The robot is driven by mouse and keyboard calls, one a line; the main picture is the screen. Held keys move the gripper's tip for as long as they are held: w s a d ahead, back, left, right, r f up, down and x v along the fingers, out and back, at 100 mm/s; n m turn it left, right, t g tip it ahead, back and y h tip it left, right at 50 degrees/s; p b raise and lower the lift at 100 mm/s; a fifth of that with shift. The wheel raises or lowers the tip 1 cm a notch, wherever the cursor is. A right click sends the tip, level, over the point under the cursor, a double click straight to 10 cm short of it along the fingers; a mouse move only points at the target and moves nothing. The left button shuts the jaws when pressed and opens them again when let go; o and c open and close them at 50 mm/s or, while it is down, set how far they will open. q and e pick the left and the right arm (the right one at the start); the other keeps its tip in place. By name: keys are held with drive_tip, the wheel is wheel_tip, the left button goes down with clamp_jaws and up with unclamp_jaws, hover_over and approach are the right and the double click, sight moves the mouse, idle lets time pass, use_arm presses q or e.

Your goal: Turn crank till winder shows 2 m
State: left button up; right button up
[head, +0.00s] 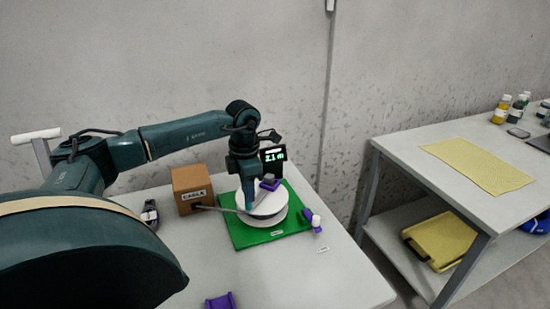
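The winder stands on a green base plate (244,236) on the left table, with a round white drum (265,214). Its small dark display (273,155) shows green characters that look like 2.1 m. My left gripper (252,202) points down over the drum, beside a purple and grey part (269,183) that may be the crank. Its fingertips are too small and hidden to tell if they grip it. A cardboard box (188,187) labelled CABLE stands left of the winder, and a thin dark cable (217,209) runs from it to the drum. My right gripper is not in view.
A purple and white piece (314,221) sits at the plate's right corner. A purple holder (221,301) lies at the table's front, and a dark tool (150,214) lies left of the box. A second table (430,155) at right bears a yellow cloth (468,164) and small bottles.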

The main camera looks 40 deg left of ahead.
use_arm(q)
drive_tip(key=o, duration=0.3)
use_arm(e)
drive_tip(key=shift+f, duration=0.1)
use_arm(q)
drive_tip(key=shift+r+p, duration=0.6)
drive_tip(key=shift+r, duration=0.05)
drive_tip(key=shift+s+r+p, duration=0.1)
drive_tip(key=shift+r+p, duration=0.45)
drive_tip(key=shift+r, duration=0.2)
wheel_tip(320, 180, up, 3)
drive_tip(key=shift+f+p, duration=0.2)
drive_tip(key=shift+p, duration=0.8)
wheel_tip(320, 180, up, 2)
drive_tip(key=shift+p, duration=0.8)
drive_tip(key=shift+r, duration=0.3)
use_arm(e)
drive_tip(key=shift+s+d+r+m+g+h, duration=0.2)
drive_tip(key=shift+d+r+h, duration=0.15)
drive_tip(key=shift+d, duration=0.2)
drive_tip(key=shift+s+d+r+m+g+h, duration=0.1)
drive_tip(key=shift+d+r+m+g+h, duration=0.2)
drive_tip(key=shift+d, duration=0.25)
